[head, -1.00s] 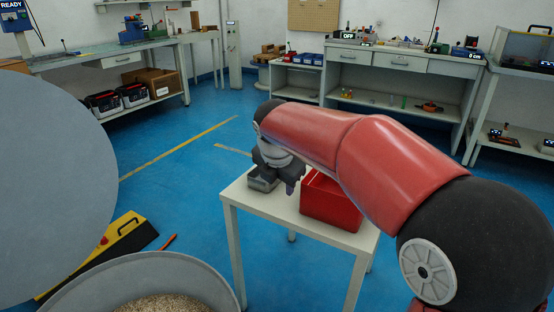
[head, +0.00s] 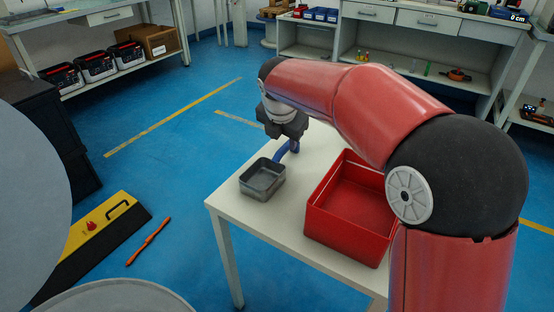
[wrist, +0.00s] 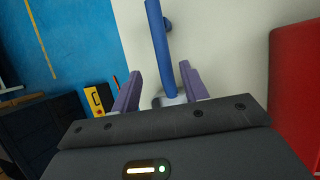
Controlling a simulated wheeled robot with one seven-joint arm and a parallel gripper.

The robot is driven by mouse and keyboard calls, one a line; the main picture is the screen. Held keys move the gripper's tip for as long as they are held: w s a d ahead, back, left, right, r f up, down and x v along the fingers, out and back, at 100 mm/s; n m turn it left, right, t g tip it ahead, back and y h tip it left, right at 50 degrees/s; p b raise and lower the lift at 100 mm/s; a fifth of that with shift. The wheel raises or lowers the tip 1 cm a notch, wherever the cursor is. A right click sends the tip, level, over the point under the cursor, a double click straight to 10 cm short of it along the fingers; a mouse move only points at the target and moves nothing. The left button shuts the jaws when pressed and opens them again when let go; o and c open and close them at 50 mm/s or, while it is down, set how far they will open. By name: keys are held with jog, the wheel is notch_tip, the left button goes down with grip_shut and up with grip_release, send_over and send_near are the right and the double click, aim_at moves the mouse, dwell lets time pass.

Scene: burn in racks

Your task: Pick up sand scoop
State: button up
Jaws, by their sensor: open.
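The sand scoop shows in the head view as a grey open metal pan (head: 262,180) with a blue handle (head: 284,153), on the white table (head: 232,205). My gripper (head: 293,136) is at the handle, behind and right of the pan, pointing down. In the wrist view the blue handle (wrist: 160,45) runs up past the two purple fingers (wrist: 161,88), which stand apart on either side of its lower part. A grey piece shows at its base, mostly hidden by my gripper body. I cannot tell whether the fingers touch the handle.
A red open bin (head: 325,222) stands on the table to the right, and its edge shows in the wrist view (wrist: 297,85). A yellow and black case (head: 95,235) and an orange stick (head: 148,242) lie on the blue floor. A large grey round rim (head: 120,298) is at the bottom left.

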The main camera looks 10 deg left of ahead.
aim_at(284, 147)
jog(key=x, duration=0.5)
jog(key=shift+s+d+f, duration=0.15)
jog(key=shift+s+f, duration=0.15)
jog(key=shift+c, duration=0.2)
grip_shut()
